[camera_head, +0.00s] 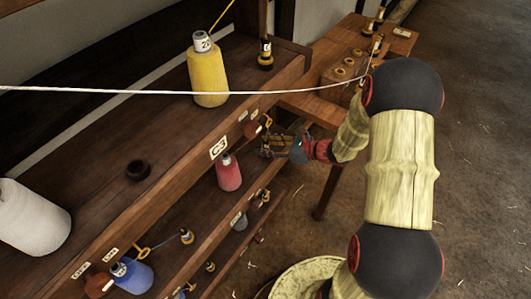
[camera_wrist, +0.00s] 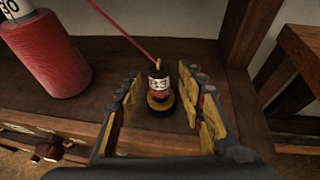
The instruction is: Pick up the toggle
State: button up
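My gripper (camera_wrist: 160,108) is open and empty. In the wrist view its two fingers stand on either side of a small dark upright post (camera_wrist: 159,85) with a white label, a gold top ring and a red thread. The fingers do not visibly touch it. In the head view my gripper (camera_head: 280,145) is at the right end of the shelf below the top one. No piece is clearly marked as the toggle. A brown wooden piece (camera_wrist: 50,148) is at the shelf's front edge, lower left in the wrist view.
A red yarn cone (camera_wrist: 45,52) stands left of the post. It also shows in the head view (camera_head: 228,172). An upright board (camera_wrist: 248,40) closes the shelf's right end. A yellow cone (camera_head: 207,78) stands on the top shelf.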

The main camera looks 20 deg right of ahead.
jog(key=shift+w+a, duration=0.15)
jog(key=shift+c, duration=0.9)
jog(key=c, duration=0.7)
jog(key=shift+f, duration=0.1)
grip_shut()
